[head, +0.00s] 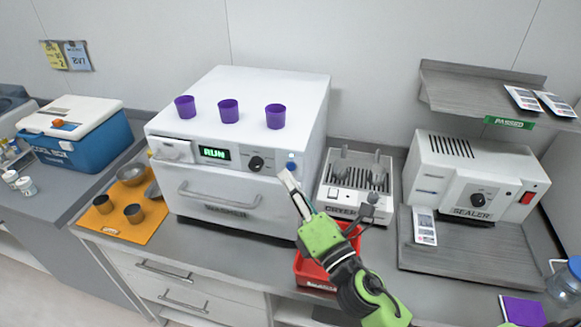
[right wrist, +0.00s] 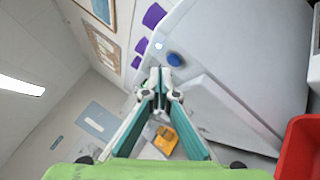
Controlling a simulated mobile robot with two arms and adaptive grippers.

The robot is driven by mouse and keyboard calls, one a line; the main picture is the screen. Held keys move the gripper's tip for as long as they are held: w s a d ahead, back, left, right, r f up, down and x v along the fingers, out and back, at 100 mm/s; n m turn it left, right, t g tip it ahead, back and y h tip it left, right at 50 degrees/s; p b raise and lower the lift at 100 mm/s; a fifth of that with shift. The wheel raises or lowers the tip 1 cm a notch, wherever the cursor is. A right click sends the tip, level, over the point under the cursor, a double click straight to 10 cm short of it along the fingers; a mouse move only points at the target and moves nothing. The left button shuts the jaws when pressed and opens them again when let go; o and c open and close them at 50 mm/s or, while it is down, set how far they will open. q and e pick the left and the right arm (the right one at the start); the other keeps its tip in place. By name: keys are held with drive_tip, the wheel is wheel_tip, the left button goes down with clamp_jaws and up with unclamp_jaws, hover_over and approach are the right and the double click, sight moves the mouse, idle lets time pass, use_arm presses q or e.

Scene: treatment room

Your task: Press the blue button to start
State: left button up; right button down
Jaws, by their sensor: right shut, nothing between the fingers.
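The blue button (head: 291,165) is on the right end of the front panel of the white washer (head: 215,198). A small light sits just above it. The washer's display (head: 214,153) glows green and reads RUN. My right gripper (head: 286,176) is shut and empty, its tips just below the blue button. In the right wrist view, the blue button (right wrist: 175,59) lies just beyond the closed fingertips (right wrist: 160,76), and a small lit white lamp (right wrist: 158,46) is beside it. I cannot tell whether the tips touch the button. My left gripper is not in view.
Several purple cups (head: 228,110) stand on the washer. A dark knob (head: 256,163) is left of the button. A dryer rack unit (head: 343,203) and a red bin (head: 311,271) are close to my right arm. The sealer (head: 478,179) stands farther right.

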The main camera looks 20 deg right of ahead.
drive_tip(key=s+a, duration=0.2)
drive_tip(key=s, duration=0.2)
drive_tip(key=shift+s+a+b, duration=0.1)
drive_tip(key=shift+a+b, duration=0.3)
drive_tip(key=shift+f, duration=0.1)
idle(0.6)
